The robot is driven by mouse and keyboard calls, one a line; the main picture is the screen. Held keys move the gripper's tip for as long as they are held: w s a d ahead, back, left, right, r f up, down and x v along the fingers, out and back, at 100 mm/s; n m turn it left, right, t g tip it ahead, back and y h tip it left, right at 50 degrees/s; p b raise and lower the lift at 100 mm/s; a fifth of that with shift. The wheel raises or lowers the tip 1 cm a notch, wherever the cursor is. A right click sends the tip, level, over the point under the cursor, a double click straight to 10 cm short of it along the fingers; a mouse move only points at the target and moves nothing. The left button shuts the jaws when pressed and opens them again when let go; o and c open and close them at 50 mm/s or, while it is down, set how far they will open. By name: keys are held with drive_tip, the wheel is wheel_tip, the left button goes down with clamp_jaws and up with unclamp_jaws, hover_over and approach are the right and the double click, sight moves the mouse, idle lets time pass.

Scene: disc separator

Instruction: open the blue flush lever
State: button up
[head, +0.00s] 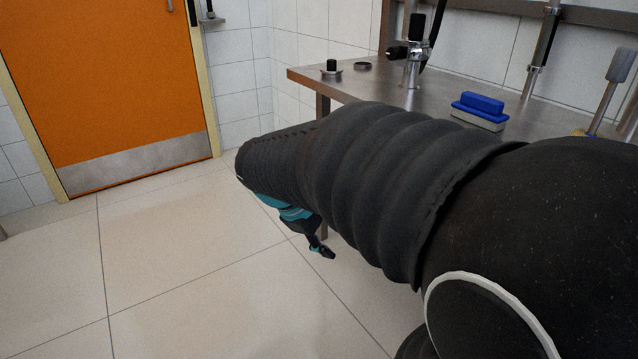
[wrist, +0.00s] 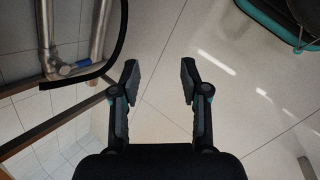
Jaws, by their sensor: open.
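In the wrist view, a small blue lever (wrist: 82,64) sits on a metal pipe (wrist: 48,40) at the upper left. I take it for the flush lever; its exact position is too small to tell. My gripper (wrist: 160,70) is open and empty, with bare floor between its fingers. The lever is to the left of the left fingertip and apart from it. In the head view, the end of my gripper (head: 323,252) shows below my dark-sleeved arm, which hides much of the area under the table. I cannot make out the lever there.
A metal table (head: 345,88) stands at the back right, bearing a blue-topped block (head: 480,104) and metal fittings (head: 413,60). In the wrist view, a black hose (wrist: 95,75) curves between pipe and gripper. An orange door (head: 100,80) is at the left. The tiled floor (head: 170,270) is clear.

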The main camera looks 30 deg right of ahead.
drive_tip(key=w+d+f+n+g+h+b, duration=0.1)
drive_tip(key=w+d+f+n+h, duration=0.3)
drive_tip(key=w, duration=0.3)
drive_tip(key=w+d+f+n+h+b, duration=0.25)
drive_tip(key=w+d+f+h, duration=0.2)
drive_tip(key=w, duration=0.35)
drive_tip(key=w+d+f+n+g+h+b, duration=0.1)
drive_tip(key=w+d+f+n+h, duration=0.3)
drive_tip(key=w, duration=0.3)
drive_tip(key=shift+y, duration=0.45)
drive_tip(key=d, duration=0.4)
drive_tip(key=s+d, duration=0.1)
drive_tip(key=d, duration=0.7)
drive_tip(key=shift+s+d+f, duration=0.2)
drive_tip(key=shift+d+f, duration=0.05)
